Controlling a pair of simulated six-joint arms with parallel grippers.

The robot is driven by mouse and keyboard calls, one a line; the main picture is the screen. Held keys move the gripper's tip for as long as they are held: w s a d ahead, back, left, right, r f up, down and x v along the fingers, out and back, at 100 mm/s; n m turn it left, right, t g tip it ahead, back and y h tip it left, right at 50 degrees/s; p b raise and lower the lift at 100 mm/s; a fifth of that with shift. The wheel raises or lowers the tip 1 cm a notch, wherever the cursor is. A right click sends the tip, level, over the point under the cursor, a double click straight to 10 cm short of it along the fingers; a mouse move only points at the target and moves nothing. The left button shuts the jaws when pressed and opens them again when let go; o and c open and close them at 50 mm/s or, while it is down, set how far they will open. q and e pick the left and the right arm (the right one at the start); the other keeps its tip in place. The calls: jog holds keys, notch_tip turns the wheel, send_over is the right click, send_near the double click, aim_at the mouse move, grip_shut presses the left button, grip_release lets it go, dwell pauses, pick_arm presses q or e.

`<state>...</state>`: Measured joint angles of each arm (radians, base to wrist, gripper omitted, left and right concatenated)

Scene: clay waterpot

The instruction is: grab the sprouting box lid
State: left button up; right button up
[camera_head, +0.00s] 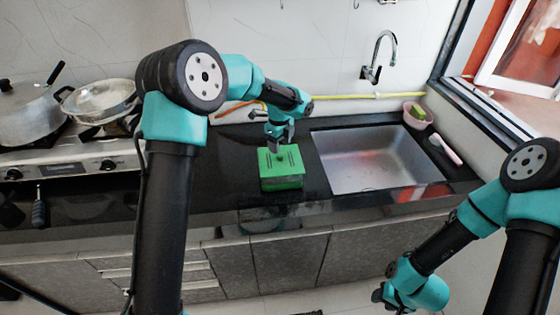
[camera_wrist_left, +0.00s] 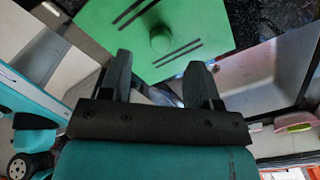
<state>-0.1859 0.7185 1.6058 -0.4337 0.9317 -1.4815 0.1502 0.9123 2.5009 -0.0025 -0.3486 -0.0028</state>
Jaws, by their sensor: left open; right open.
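The sprouting box (camera_head: 282,184) stands on the dark counter left of the sink, with its green lid (camera_head: 292,160) on top. In the left wrist view the lid (camera_wrist_left: 192,20) shows a round green knob (camera_wrist_left: 161,40) and dark slots on both sides of it. My left gripper (camera_head: 277,142) is above the lid, pointing down at it. In the left wrist view its two fingers (camera_wrist_left: 160,78) are apart with nothing between them, and the knob lies just beyond the fingertips. My right gripper (camera_head: 380,296) is low at the right, in front of the cabinets, away from the box.
A steel sink (camera_head: 368,160) lies right of the box, with a tap (camera_head: 375,62) behind it. A pink bowl (camera_head: 417,116) and a pink-handled brush (camera_head: 446,149) are at its right. A stove with a pot (camera_head: 30,110) and a pan (camera_head: 100,98) stands at the left.

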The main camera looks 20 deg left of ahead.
aim_at(280, 155)
pick_arm(q)
jog(key=shift+d+f, duration=0.1)
jog(key=shift+f, duration=2.45)
jog(key=shift+c, duration=0.5)
jog(key=c, duration=0.9)
